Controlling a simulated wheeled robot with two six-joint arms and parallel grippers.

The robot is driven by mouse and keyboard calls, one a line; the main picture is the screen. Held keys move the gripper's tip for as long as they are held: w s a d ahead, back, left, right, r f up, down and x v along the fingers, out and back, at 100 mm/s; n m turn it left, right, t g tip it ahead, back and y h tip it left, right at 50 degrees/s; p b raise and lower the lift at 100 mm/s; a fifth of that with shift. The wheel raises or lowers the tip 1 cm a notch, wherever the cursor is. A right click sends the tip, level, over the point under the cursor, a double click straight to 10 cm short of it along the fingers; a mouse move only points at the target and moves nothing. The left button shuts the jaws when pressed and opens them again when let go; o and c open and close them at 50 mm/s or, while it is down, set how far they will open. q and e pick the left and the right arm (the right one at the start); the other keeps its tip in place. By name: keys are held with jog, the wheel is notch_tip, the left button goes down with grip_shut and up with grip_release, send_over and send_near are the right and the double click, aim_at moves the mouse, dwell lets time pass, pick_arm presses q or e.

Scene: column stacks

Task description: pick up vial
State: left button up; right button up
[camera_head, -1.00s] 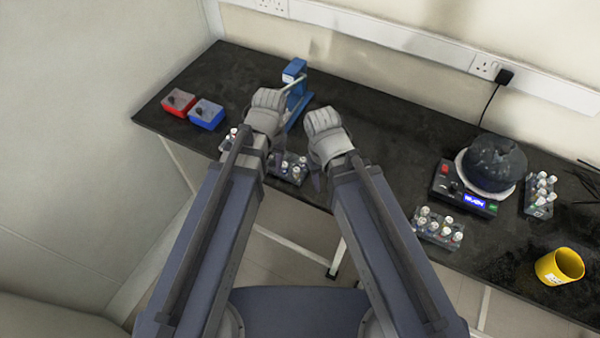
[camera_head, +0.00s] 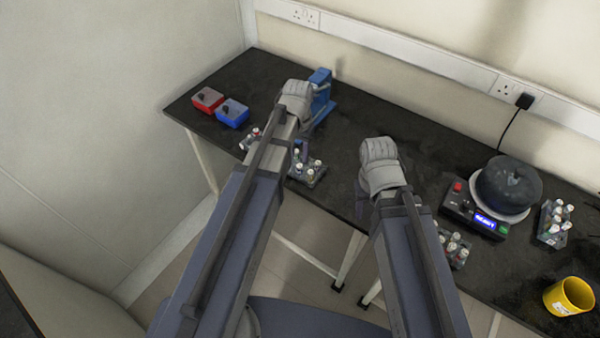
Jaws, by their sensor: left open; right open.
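Vials with white caps stand in dark racks on the black bench. One rack (camera_head: 318,178) with several vials (camera_head: 312,170) sits at the front edge, just right of my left arm. Another group of vials (camera_head: 250,138) shows left of that arm, partly hidden by it. My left gripper (camera_head: 293,108) is open, above the bench near the blue stand; its fingers are mostly hidden. My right gripper (camera_head: 364,198) is open near the front edge, between the middle rack and the device with the display. I see no vial held, though the hidden fingertips limit this.
A red box (camera_head: 207,99) and a blue box (camera_head: 232,112) lie at the left. A blue stand (camera_head: 320,98) is behind my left gripper. At right are a device with a display (camera_head: 476,216) and dark round vessel (camera_head: 509,184), more vial racks (camera_head: 553,222) and a yellow cup (camera_head: 569,297).

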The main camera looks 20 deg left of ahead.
aim_at(299, 165)
pick_arm(q)
jog(key=shift+d+f+b, duration=0.1)
jog(key=shift+f+b, duration=2.55)
jog(key=shift+r, duration=0.1)
jog(key=shift+c, duration=0.2)
grip_shut()
